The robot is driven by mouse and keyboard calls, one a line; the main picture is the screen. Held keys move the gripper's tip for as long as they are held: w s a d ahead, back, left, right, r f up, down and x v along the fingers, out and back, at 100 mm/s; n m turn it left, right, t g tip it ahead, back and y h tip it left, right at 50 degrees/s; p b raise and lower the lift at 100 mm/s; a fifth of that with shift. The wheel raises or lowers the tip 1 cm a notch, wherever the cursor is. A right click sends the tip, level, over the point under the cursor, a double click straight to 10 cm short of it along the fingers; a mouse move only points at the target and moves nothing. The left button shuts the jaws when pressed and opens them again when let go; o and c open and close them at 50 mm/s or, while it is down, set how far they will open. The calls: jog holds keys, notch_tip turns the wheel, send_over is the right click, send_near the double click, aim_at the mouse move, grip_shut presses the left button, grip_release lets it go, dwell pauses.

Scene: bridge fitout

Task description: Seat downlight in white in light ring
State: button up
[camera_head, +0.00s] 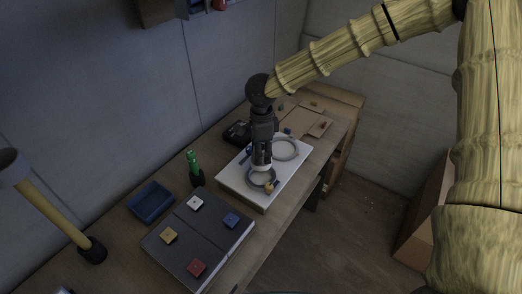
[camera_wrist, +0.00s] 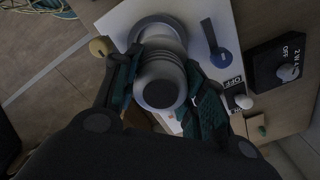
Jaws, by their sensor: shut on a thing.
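My gripper (camera_head: 262,152) points down and is shut on the white downlight (camera_head: 261,167). In the wrist view my gripper (camera_wrist: 163,75) has one finger on each side of the downlight (camera_wrist: 160,85), a pale, round, stepped body. The light ring (camera_head: 262,180) is a grey ring on the white board (camera_head: 235,188). The downlight appears over this ring, and part of the ring is hidden behind it. In the wrist view the ring (camera_wrist: 157,22) shows past the downlight's far end. I cannot tell whether they touch.
A second, larger grey ring (camera_head: 285,149) lies farther back on the board. A yellow knob (camera_head: 270,187) and a blue lever (camera_wrist: 214,42) sit near the ring. A dark switch box (camera_wrist: 282,68), blue tray (camera_head: 151,201), green-topped object (camera_head: 193,164) and dark button panel (camera_head: 195,245) surround the board.

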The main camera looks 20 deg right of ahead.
aim_at(261, 179)
jog(key=shift+s+a+r+p, duration=0.1)
jog(key=shift+s+r+p, duration=0.35)
jog(key=shift+p, duration=0.25)
jog(key=shift+w+f+b, duration=0.25)
jog(key=shift+f+b, duration=0.15)
jog(key=shift+f, duration=0.85)
jog(key=shift+s+f, duration=0.1)
jog(key=shift+f, duration=1.3)
jog(key=shift+r+p, duration=0.1)
jog(key=shift+p, duration=0.25)
jog(key=shift+f, duration=0.25)
jog(key=shift+f, duration=0.9)
jog(key=shift+f, duration=0.5)
jog(key=o, duration=1.2)
